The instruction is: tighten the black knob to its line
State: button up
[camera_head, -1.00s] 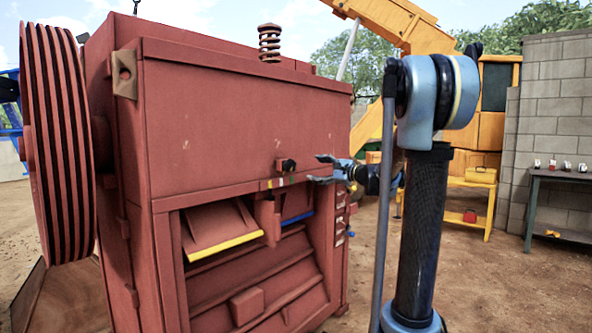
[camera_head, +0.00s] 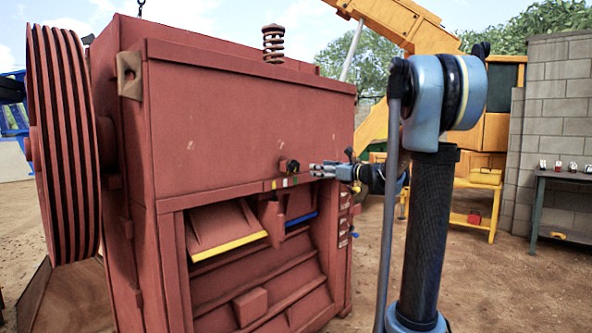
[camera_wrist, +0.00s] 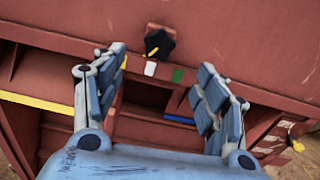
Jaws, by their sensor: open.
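The black knob (camera_head: 291,166) sits on the front face of the red jaw crusher (camera_head: 240,130), above the opening. In the wrist view the knob (camera_wrist: 158,44) shows a yellow pointer mark. Below it on the ledge are a yellow mark, a white mark (camera_wrist: 150,68) and a green mark (camera_wrist: 177,75). My gripper (camera_head: 314,170) is just right of the knob in the head view. In the wrist view my gripper (camera_wrist: 160,65) is open, its fingers apart on either side, with the knob beyond and between the tips. Nothing is held.
Below the knob, the opening has a yellow-edged plate (camera_head: 225,228) and a blue-edged plate (camera_head: 300,210). A spring (camera_head: 273,44) stands on top and a ribbed flywheel (camera_head: 62,145) is at left. Sandy ground is open at right, before a table (camera_head: 570,178).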

aim_at(296, 165)
jog(key=x, duration=1.4)
jog(key=c, duration=1.1)
